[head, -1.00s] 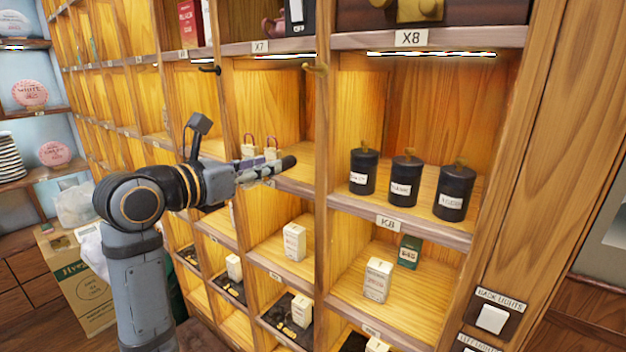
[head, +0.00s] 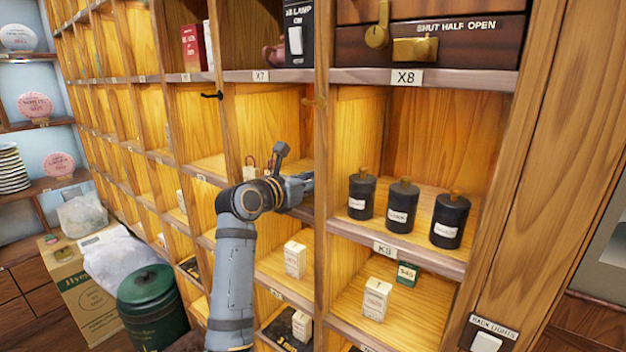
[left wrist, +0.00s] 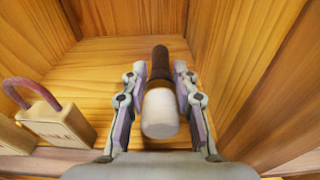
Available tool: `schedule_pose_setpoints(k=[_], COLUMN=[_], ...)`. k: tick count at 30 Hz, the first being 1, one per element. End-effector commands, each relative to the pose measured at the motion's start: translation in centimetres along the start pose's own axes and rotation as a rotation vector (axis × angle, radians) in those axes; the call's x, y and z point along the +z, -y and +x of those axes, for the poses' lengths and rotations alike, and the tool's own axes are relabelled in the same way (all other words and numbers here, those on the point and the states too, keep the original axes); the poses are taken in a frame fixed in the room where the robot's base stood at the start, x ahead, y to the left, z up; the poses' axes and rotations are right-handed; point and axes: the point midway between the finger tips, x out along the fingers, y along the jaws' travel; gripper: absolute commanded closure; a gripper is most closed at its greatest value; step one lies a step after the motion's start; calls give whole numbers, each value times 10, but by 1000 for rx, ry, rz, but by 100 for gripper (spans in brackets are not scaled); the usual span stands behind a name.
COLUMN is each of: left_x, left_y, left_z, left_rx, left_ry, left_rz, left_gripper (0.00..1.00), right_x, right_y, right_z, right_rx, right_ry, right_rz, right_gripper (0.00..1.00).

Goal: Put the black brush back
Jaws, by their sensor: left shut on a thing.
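My left gripper (head: 302,186) reaches into the cubby below the X7 label in the head view, its tips at the wooden upright. In the left wrist view the gripper (left wrist: 160,78) is shut on a brush (left wrist: 160,112). The brush has a pale rounded end towards the camera and a dark handle pointing at the cubby's back. In the head view the brush is hidden. A black hook (head: 212,96) and a brass hook (head: 315,101) are on the shelf front above, both empty. My right gripper is out of view.
Padlock-shaped blocks, one clear in the left wrist view (left wrist: 58,122), sit in the same cubby on the left. Three black jars (head: 402,204) stand in the cubby to the right, beyond the upright. White boxes (head: 295,260) are on lower shelves.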

Motion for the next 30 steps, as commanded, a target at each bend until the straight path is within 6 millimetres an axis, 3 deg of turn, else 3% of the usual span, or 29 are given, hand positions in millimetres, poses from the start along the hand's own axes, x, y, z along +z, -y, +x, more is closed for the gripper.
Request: schedule_pose_setpoints(k=[4,14,15,19,30], left_x=[-12,-16,-16,-16,-15], left_y=[0,0,0,0,-1], left_z=[1,1,1,1,-3], left_rx=[0,0,0,0,1], left_ry=[4,3,3,3,5], left_rz=[0,1,2,2,1], left_gripper=[100,100,66,49,49], right_x=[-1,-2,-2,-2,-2], right_y=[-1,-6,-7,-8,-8], right_z=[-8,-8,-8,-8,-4], right_rx=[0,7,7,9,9], right_ry=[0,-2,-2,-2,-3], right_rz=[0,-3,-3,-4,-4], right_gripper=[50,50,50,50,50])
